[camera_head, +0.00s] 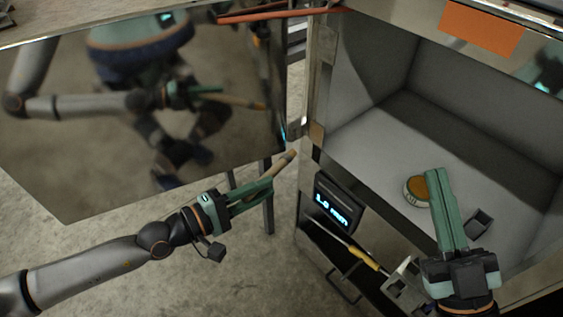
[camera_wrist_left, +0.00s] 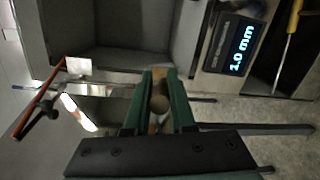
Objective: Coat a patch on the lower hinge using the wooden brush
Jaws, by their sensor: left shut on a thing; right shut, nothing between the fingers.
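My left gripper (camera_head: 268,187) is shut on the wooden brush (camera_head: 284,161), which points up and right toward the door edge. In the left wrist view, the brush's round end (camera_wrist_left: 160,103) shows between the green fingers (camera_wrist_left: 158,100). The lower hinge seems to be the small metal piece (camera_head: 297,129) at the door's edge and the box's front corner; the brush tip looks a little below it, and I cannot tell whether they touch. My right gripper (camera_head: 437,175) is shut and empty, beside a round tin (camera_head: 415,191) with amber contents.
The reflective door (camera_head: 90,150) stands open at left. The grey compartment (camera_head: 385,135) is open at right, with a small dark box (camera_head: 479,222) inside. Below are a lit display (camera_head: 338,203) and a yellow-handled tool (camera_head: 364,257). A red bar (camera_head: 265,16) crosses above.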

